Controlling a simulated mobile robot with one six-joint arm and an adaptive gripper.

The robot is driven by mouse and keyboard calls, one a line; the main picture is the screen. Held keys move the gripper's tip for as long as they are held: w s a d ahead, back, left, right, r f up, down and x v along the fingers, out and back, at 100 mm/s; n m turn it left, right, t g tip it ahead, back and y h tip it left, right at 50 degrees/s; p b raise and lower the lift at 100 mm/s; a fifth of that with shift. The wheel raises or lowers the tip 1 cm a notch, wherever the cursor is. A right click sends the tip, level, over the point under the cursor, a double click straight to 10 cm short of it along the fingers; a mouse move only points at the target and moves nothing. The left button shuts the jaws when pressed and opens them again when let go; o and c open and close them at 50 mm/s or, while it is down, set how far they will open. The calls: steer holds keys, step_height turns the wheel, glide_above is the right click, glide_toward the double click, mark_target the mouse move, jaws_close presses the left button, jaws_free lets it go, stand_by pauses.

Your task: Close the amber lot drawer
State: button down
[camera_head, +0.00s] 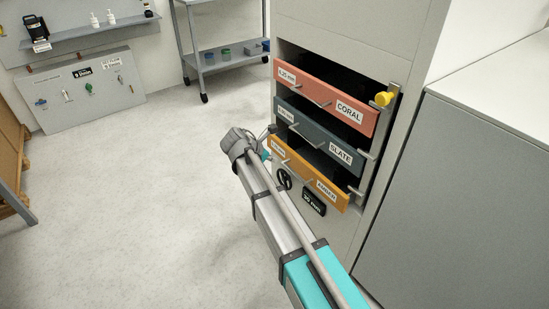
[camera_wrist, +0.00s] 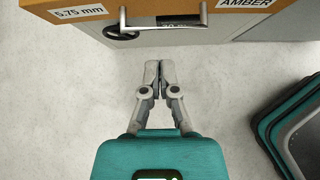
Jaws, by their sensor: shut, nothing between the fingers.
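The amber drawer (camera_head: 304,177) is the lowest of three drawers in a grey cabinet, and its front stands out from the cabinet face. In the wrist view its orange front (camera_wrist: 150,8) runs along the top, with labels reading "5.75 mm" and "AMBER". Its metal bar handle (camera_wrist: 163,26) is near the top centre. My gripper (camera_wrist: 159,76) is shut and empty, its fingertips pointing at the drawer front just below the handle in the picture, apart from it. In the head view my gripper is mostly hidden behind my wrist.
The coral drawer (camera_head: 330,99) and slate drawer (camera_head: 321,134) above also stand out, showing dark insides. A yellow knob (camera_head: 384,98) is at the cabinet's right edge. A grey counter (camera_head: 463,190) stands at the right. The floor (camera_head: 135,200) to the left is clear.

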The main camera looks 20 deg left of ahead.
steer(key=c, duration=1.1)
jaws_free()
steer(key=shift+f, duration=0.1)
steer(key=o, duration=0.5)
steer(key=shift+d+f+m+t+b, duration=0.3)
steer(key=shift+d+f+b, duration=0.1)
steer(key=shift+b, duration=0.3)
steer(key=shift+c, duration=0.2)
steer(key=m+t+y+b, duration=0.3)
steer(key=m+t+b, duration=0.25)
steer(key=b, duration=0.45)
glide_toward(292, 172)
steer(key=w+d+r, duration=0.1)
steer(key=d+r, duration=0.1)
steer(key=s+d+f+m+t+y+b, duration=0.2)
steer(key=s+f+m+y+b, duration=0.2)
steer(key=b, duration=0.5)
steer(key=shift+s+f+y+b, duration=0.25)
steer(key=shift+s+y+b, duration=0.1)
steer(key=shift+y, duration=0.35)
steer(key=shift+w+a+m+t, duration=0.1)
steer(key=shift+m+t, duration=0.15)
steer(key=b+x, duration=0.1)
steer(key=x, duration=1.2)
steer(key=shift+w+f+b, duration=0.1)
steer(key=shift+w+b, duration=0.2)
steer(key=shift+b, duration=0.1)
steer(key=shift+c, duration=0.2)
